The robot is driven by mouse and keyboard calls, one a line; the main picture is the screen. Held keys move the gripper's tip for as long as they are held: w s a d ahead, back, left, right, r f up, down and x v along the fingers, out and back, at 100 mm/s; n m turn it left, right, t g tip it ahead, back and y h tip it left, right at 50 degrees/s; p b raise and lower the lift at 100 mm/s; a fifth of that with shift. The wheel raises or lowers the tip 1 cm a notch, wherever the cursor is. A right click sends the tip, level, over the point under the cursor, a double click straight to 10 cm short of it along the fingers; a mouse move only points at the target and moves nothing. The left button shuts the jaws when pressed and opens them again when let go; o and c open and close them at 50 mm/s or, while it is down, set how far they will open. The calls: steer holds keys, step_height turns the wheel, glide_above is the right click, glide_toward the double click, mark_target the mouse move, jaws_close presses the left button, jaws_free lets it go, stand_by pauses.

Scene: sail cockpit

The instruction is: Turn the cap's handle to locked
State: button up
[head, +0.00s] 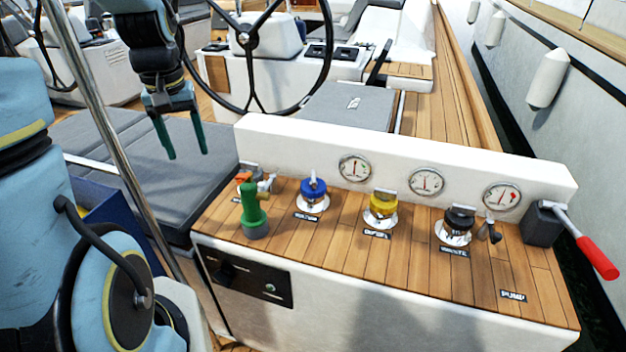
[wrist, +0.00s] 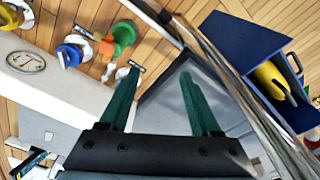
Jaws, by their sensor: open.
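Three deck caps stand in a row on the wooden panel: a blue cap (head: 313,188), a yellow cap (head: 383,206) and a black cap (head: 460,220). The blue cap has a small grey handle (head: 312,176) standing up on top. Lock markings are too small to read. My gripper (head: 187,154) is open and empty, fingers pointing down, above the grey cushion left of the panel and apart from every cap. In the wrist view its green fingers (wrist: 160,72) are spread, with the blue cap (wrist: 70,54) and the yellow cap (wrist: 10,17) at upper left.
A green nozzle (head: 254,212) stands left of the blue cap. Gauges (head: 427,181) line the white wall behind the caps. A red-handled lever (head: 597,258) sticks out at right. A steel rail (head: 110,130) and a blue box (wrist: 235,55) holding something yellow are near my gripper.

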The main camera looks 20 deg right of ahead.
steer(key=shift+m+g, duration=0.3)
steer(key=shift+m, duration=0.3)
steer(key=w+d+f+b, duration=0.1)
steer(key=d, duration=0.3)
steer(key=w+d+f+b, duration=0.1)
steer(key=w+d+f, duration=0.1)
steer(key=d, duration=0.2)
steer(key=w+d+f+b, duration=0.1)
steer(key=w+d, duration=0.1)
steer(key=d, duration=0.3)
steer(key=shift+d+f, duration=0.1)
steer(key=shift+f, duration=0.3)
steer(key=shift+c, duration=1.4)
steer(key=b, duration=0.4)
glide_above(313, 176)
step_height(313, 176, down, 4)
steer(key=shift+m+g, duration=0.3)
steer(key=shift+m, duration=0.1)
step_height(313, 176, down, 10)
steer(key=shift+f+p, duration=0.1)
steer(key=shift+p, duration=1.15)
jaws_close()
